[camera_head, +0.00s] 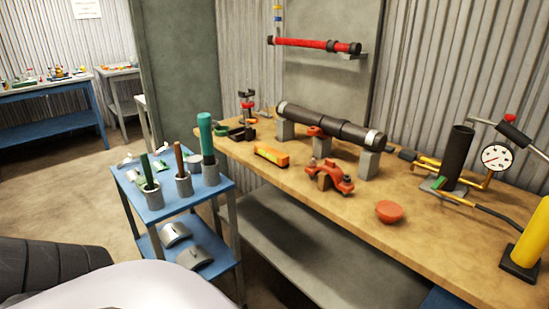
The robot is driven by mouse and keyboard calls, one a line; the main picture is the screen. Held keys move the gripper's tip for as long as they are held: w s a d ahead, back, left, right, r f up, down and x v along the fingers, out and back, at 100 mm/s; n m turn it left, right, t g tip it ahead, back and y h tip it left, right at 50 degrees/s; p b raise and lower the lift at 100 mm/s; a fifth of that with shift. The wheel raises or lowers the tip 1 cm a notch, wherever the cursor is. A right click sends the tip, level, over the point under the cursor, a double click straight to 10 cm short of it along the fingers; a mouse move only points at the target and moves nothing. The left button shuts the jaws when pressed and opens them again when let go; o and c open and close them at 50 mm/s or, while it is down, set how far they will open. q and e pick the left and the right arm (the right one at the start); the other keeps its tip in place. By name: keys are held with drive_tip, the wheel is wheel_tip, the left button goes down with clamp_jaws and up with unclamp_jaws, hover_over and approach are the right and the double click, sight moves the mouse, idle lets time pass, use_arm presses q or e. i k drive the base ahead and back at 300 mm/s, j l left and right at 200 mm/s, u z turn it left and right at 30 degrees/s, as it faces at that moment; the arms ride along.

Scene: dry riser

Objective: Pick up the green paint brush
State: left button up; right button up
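A blue cart (150,222) stands left of the workbench and carries several grey cups. A dark green handle (147,168) stands upright, leaning slightly, in the left cup (152,197). A thicker teal-green handle (206,132) stands upright in the right cup (210,173). A brown handle (180,157) stands in the cup between them (184,186). The lower ends of all three are hidden inside the cups, so I cannot tell which green handle belongs to the paint brush. Neither of my grippers shows.
The wooden workbench (290,180) holds a dark pipe on supports (330,126), an orange block (271,155), a red clamp (326,177), a red disc (389,211) and a gauge (495,157). Curved metal pieces (194,257) lie on the cart's lower shelf. Open floor lies left of the cart.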

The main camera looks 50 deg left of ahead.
sight(145, 162)
drive_tip(key=u, duration=2.45)
